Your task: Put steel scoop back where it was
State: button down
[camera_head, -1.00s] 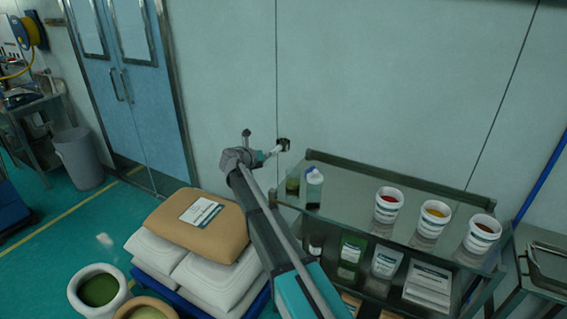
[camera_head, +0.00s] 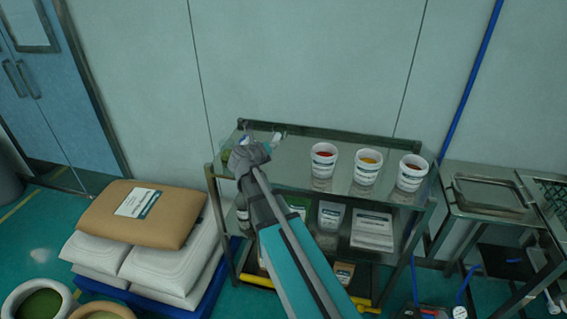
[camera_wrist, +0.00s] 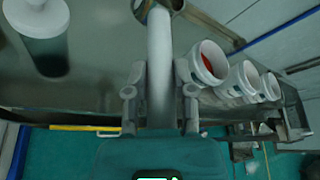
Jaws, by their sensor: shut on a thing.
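My gripper (camera_wrist: 160,100) is shut on the pale handle of the steel scoop (camera_wrist: 160,45) in the wrist view. The scoop's darker metal head is at the top edge of that view, partly cut off. In the head view my gripper (camera_head: 266,146) is over the back left part of the steel rack's top shelf (camera_head: 300,170). The scoop shows there only as a small pale shape (camera_head: 279,136) beyond the gripper. I cannot tell its height above the shelf.
A white-capped bottle (camera_wrist: 42,30) stands left of the scoop in the wrist view. Three white tubs, the nearest (camera_head: 323,160) with red contents, stand to the right on the top shelf. Stacked sacks (camera_head: 140,212) are left of the rack. A steel table (camera_head: 460,203) stands right.

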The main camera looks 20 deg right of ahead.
jog(key=s+d, duration=0.3)
jog(key=s, duration=0.1)
jog(key=shift+s+d+f, duration=0.35)
jog(key=shift+d, duration=0.05)
jog(key=shift+b, duration=0.3)
jog(key=b, duration=0.9)
send_over(281, 165)
jog(key=f, duration=0.9)
jog(key=shift+s+a, duration=0.1)
jog(key=shift+s, duration=0.15)
jog(key=shift+w+f+b, duration=0.25)
jog(key=shift+f+b, duration=0.2)
jog(key=shift+w+f+b, duration=0.2)
jog(key=shift+f+b, duration=0.2)
jog(key=shift+f, duration=0.05)
jog(key=shift+f+b, duration=1.1)
jog(key=shift+b, duration=0.05)
